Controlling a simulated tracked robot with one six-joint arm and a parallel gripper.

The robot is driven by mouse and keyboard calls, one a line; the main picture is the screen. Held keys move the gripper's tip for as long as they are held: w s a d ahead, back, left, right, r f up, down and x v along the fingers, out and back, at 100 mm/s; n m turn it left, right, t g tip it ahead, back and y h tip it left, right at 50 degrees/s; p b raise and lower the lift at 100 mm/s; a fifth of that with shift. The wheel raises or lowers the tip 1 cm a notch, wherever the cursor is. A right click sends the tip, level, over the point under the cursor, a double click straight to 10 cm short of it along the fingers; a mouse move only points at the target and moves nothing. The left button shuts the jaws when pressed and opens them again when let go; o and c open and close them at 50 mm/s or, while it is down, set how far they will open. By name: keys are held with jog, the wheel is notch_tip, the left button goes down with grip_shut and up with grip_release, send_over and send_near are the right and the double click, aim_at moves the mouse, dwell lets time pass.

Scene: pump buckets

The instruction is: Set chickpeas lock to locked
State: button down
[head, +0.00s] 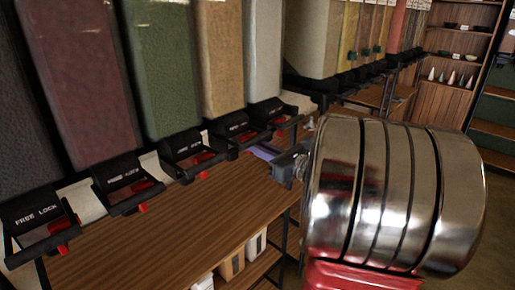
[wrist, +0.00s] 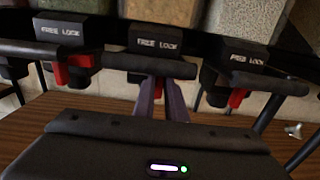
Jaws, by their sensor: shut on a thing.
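A row of black dispenser valves marked FREE LOCK, with red tabs, hangs under tall bins. No readable name shows which bin is chickpeas; a tan bin (head: 218,55) and a pale bin (head: 264,50) are near my gripper (head: 264,152). In the wrist view, the two purple fingers of my gripper (wrist: 162,98) reach up to the underside of the middle valve (wrist: 155,40), below its black front bar (wrist: 150,66).
Neighbouring valves have red tabs at left (wrist: 60,72) and right (wrist: 237,97), close to the fingers. A wooden table (head: 150,235) lies below, with containers (head: 232,265) on a lower shelf. Shelves (head: 465,55) stand at the far right.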

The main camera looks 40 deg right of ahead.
jog(key=shift+d+r, duration=0.1)
jog(key=shift+d, duration=0.15)
jog(key=c, duration=2.1)
grip_release()
jog(key=o, duration=0.3)
jog(key=shift+s, duration=0.1)
jog(key=s+d, duration=0.1)
jog(key=s, duration=1.2)
jog(key=shift+s+d, duration=0.15)
jog(key=shift+s, duration=0.15)
